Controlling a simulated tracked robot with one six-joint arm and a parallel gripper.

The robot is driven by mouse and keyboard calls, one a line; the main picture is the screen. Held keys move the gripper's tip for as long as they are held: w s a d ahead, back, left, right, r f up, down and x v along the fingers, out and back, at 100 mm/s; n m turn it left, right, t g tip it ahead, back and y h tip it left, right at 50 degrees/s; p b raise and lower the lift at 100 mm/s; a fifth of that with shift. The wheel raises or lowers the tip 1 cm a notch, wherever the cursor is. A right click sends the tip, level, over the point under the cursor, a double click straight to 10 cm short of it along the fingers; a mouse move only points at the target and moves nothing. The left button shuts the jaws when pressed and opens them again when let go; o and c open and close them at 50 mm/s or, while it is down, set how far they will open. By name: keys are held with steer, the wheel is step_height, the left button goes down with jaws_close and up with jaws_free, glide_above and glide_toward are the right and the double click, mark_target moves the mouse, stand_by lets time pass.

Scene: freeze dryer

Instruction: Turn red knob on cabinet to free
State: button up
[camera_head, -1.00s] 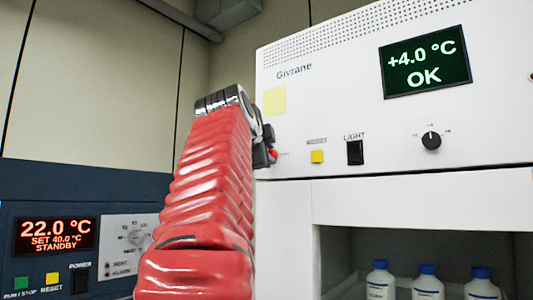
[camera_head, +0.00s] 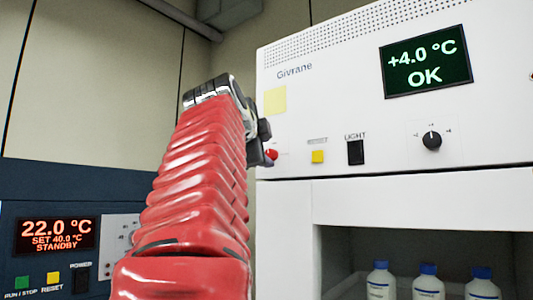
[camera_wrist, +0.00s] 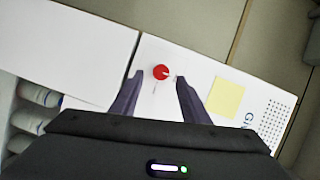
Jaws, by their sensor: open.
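The red knob (camera_wrist: 161,72) is on the white cabinet front, in the wrist view just ahead of and between my finger tips. A white pointer mark shows on its right side, and faint printed marks lie around it. In the head view the red knob (camera_head: 271,155) shows just right of my gripper (camera_head: 262,143), on the white cabinet (camera_head: 300,125). My gripper, seen in the wrist view (camera_wrist: 157,82), is open, with a dark finger on either side and nothing between them. The gap between the fingers and the panel is hard to judge.
A yellow note (camera_wrist: 226,97) is right of the fingers. A yellow button (camera_head: 317,157), a black LIGHT switch (camera_head: 355,152) and a small black knob (camera_head: 431,140) share the panel. Blue-capped bottles (camera_head: 428,280) stand in the bay below. A blue unit (camera_head: 60,190) is at left.

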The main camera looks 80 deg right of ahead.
steer(key=a, duration=1)
steer(key=shift+w+a+r, duration=0.15)
steer(key=shift+a+r, duration=0.05)
steer(key=shift+r, duration=0.15)
